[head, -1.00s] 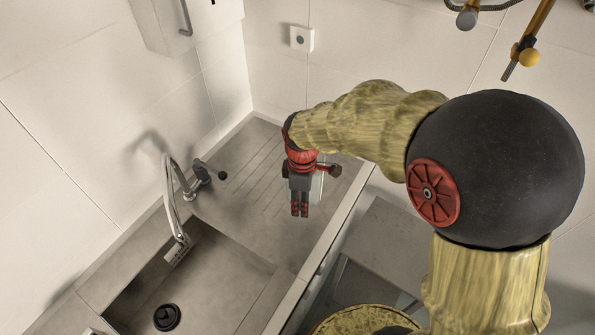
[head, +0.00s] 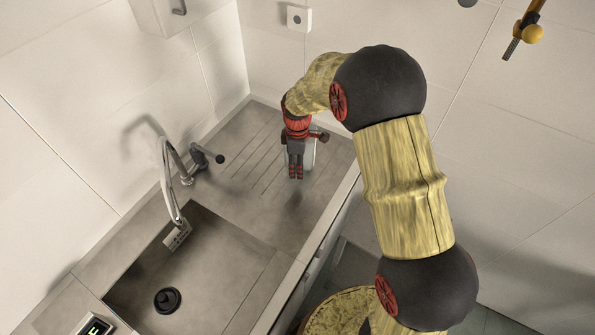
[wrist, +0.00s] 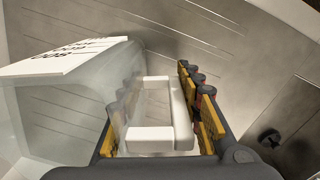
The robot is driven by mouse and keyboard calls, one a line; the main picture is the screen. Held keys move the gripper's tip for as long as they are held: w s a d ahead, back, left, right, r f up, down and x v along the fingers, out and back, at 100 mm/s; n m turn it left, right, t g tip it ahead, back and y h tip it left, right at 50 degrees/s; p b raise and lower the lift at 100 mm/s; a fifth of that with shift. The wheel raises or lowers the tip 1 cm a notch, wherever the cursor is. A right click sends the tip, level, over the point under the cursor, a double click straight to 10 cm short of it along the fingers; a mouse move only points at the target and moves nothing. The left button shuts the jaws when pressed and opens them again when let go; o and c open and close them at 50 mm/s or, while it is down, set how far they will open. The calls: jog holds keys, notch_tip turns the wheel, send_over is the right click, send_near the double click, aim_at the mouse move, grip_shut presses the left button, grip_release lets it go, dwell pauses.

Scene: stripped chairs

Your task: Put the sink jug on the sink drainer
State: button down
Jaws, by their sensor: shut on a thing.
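The sink jug (wrist: 70,115) is translucent with a white rim and a white handle (wrist: 183,115). In the wrist view its body is left of my fingers and the handle lies between them. My gripper (head: 296,172) is shut on the jug by the handle, and it also shows in the wrist view (wrist: 160,95). In the head view only a pale strip of the jug (head: 310,155) shows behind my gripper. The sink drainer (head: 250,160) is the grooved grey counter area beyond the basin. The jug is over its right part; whether its base touches is hidden.
The sink basin (head: 215,260) with a black plug (head: 167,300) is in front of the drainer. A tall chrome faucet (head: 168,180) with a lever stands at the left. A tiled wall closes the left and back. The drainer's left part is clear.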

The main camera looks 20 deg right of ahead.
jog(key=shift+w+f, duration=0.1)
jog(key=shift+f, duration=1.5)
jog(key=shift+f, duration=0.15)
jog(key=c, duration=1.3)
grip_release()
jog(key=shift+o, duration=0.3)
